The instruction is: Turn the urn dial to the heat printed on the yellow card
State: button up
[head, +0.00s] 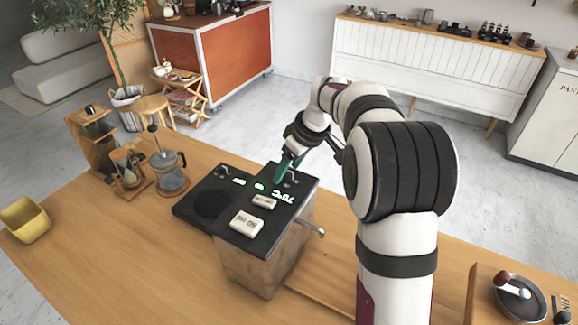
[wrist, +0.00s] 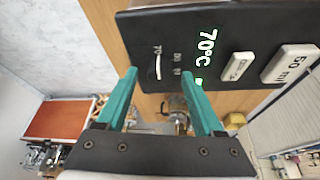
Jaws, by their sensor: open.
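The urn (head: 262,262) is a box with a black top panel on the wooden counter. Its green display (head: 283,196) reads 70°C in the wrist view (wrist: 207,47). The dial (wrist: 158,66) shows in the wrist view as a dark knob with a white pointer line, with 70 and other small marks around it. My gripper (head: 286,172) is open with teal fingers at the panel's far right corner. In the wrist view its fingertips (wrist: 158,73) are on either side of the dial, and contact cannot be told. I see no yellow card in either view.
Two pale buttons (head: 247,223) lie on the panel; one reads 50 ml in the wrist view (wrist: 290,63). A metal lever (head: 312,229) sticks out at the urn's right side. A French press (head: 170,171) and yellow bin (head: 27,220) stand left. The front-left counter is clear.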

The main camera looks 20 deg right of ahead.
grip_shut()
jog(key=shift+m, duration=0.4)
jog(key=m+h, duration=0.1)
jog(key=m, duration=0.1)
jog(key=m+t+h, duration=0.1)
jog(key=m, duration=0.1)
jog(key=shift+s+a+m, duration=0.1)
jog(key=shift+a+m, duration=0.1)
jog(key=shift+m, duration=0.2)
jog(key=m, duration=0.2)
jog(key=m+h, duration=0.1)
jog(key=m, duration=0.1)
jog(key=m+h, duration=0.1)
jog(key=m, duration=0.1)
jog(key=shift+a, duration=0.25)
jog(key=m, duration=0.2)
jog(key=m+g+h, duration=0.1)
jog(key=m, duration=0.1)
jog(key=m+g+h, duration=0.1)
jog(key=m, duration=0.1)
jog(key=shift+w+a+m, duration=0.15)
jog(key=shift+w+m, duration=0.1)
jog(key=shift+m, duration=0.15)
jog(key=m+g, duration=0.1)
jog(key=m, duration=0.1)
jog(key=m+g, duration=0.1)
jog(key=m, duration=0.2)
jog(key=shift+w+h, duration=0.15)
jog(key=shift+h, duration=0.25)
jog(key=shift+m, duration=0.3)
